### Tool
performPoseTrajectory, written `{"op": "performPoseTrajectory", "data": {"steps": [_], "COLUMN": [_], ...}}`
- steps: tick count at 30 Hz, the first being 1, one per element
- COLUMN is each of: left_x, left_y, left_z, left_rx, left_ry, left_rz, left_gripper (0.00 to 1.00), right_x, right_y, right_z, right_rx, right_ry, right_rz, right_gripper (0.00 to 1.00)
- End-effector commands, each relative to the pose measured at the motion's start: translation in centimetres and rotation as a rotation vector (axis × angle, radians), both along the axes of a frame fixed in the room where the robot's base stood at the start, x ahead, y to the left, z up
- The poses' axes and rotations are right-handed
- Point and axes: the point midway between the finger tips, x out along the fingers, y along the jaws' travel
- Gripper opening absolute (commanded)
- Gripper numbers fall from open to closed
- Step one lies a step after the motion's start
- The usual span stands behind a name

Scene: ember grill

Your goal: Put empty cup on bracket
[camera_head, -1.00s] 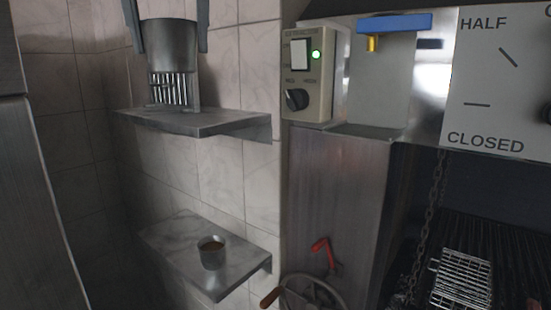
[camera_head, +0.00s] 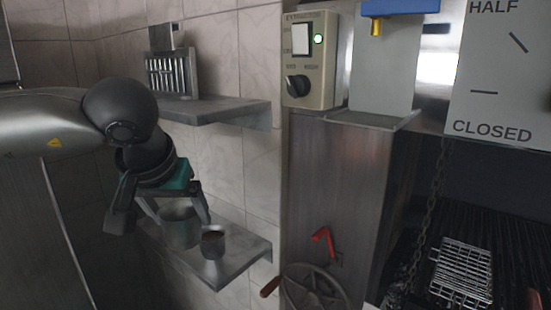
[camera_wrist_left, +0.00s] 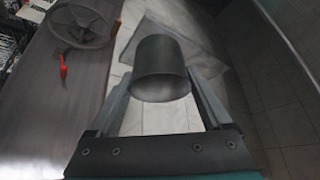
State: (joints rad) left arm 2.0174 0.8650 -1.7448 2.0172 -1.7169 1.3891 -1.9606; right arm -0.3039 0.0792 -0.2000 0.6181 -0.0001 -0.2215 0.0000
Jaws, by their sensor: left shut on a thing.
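My left gripper (camera_head: 180,210) is shut on a grey metal cup (camera_head: 179,228), held roughly upright over the left part of the lower wall bracket shelf (camera_head: 232,272). Whether the cup touches the shelf cannot be told. A smaller metal cup with brown contents (camera_head: 213,242) stands on this shelf, just right of the held cup. In the left wrist view the held cup (camera_wrist_left: 160,68) sits between the fingers, with the pale shelf (camera_wrist_left: 205,50) behind it; the smaller cup is hidden there. My right gripper is not in view.
An upper bracket shelf (camera_head: 225,110) carries a slotted metal rack (camera_head: 172,77). A steel cabinet (camera_head: 335,165) with a handwheel (camera_head: 315,290) and red lever (camera_head: 324,243) stands right of the shelves. A control box (camera_head: 310,60) and grill basket (camera_head: 462,272) lie farther right.

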Motion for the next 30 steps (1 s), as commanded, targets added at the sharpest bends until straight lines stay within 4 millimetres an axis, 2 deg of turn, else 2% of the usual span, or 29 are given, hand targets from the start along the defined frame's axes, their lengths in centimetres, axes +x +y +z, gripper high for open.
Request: {"op": "performPoseTrajectory", "data": {"steps": [1, 3, 6, 30], "left_x": [-0.1, 0.1, 0.1, 0.1], "left_y": [0.1, 0.0, 0.1, 0.0], "left_z": [-1.8, -1.3, -3.6, -18.2], "left_rx": [-0.002, -0.004, 0.000, 0.002], "left_ry": [0.008, 0.000, -0.002, -0.001], "left_rz": [-0.015, -0.011, -0.012, -0.011], "left_gripper": [0.26, 0.26, 0.26, 0.26], "right_x": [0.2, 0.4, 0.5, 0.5], "right_y": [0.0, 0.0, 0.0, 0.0], "right_z": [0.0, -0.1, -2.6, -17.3], "right_rx": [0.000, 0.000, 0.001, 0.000], "right_ry": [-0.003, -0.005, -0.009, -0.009], "right_rz": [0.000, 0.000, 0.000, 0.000], "right_gripper": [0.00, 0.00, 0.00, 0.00]}}
